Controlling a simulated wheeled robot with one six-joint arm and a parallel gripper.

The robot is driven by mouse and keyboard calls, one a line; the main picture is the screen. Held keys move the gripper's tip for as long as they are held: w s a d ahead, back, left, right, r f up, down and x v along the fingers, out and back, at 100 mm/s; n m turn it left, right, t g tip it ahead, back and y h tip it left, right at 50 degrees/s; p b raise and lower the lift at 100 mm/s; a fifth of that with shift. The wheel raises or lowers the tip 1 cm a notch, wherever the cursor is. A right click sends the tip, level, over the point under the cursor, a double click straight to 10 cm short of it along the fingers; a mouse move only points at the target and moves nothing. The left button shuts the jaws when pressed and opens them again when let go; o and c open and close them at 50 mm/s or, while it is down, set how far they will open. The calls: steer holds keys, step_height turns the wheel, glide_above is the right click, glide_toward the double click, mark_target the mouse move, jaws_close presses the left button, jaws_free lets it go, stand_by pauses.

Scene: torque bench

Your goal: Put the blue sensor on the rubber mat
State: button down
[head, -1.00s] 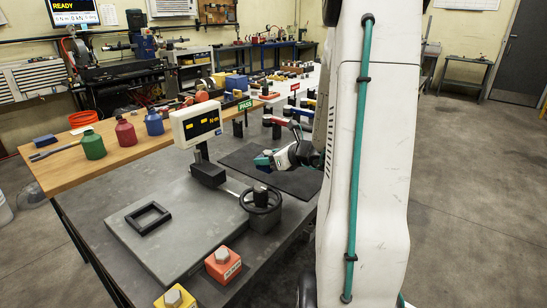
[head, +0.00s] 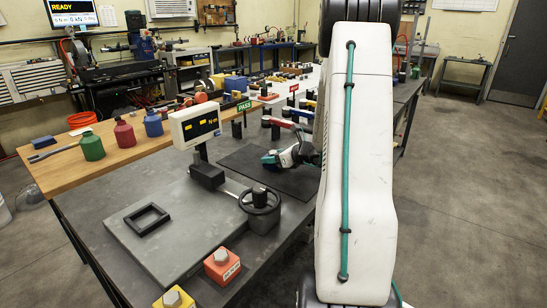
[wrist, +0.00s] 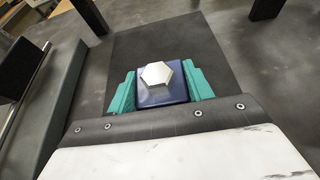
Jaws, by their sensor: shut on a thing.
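The blue sensor (wrist: 163,92) is a blue block with a silver hexagonal top, held between the teal fingers of my gripper (wrist: 161,90) in the wrist view. In the head view my gripper (head: 272,161) is over the dark rubber mat (head: 240,160), low and near its right part. The mat also shows in the wrist view (wrist: 215,50), beneath and beyond the sensor. Whether the sensor's underside touches the mat is hidden. The rear of the mat by my arm is partly covered.
A black square frame (head: 147,219) lies on the grey plate. Several tools with coloured handles stand behind the mat. Much of the mat is bare.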

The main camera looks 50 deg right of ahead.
steer(key=c, duration=0.6)
jaws_free()
steer(key=shift+f, duration=0.1)
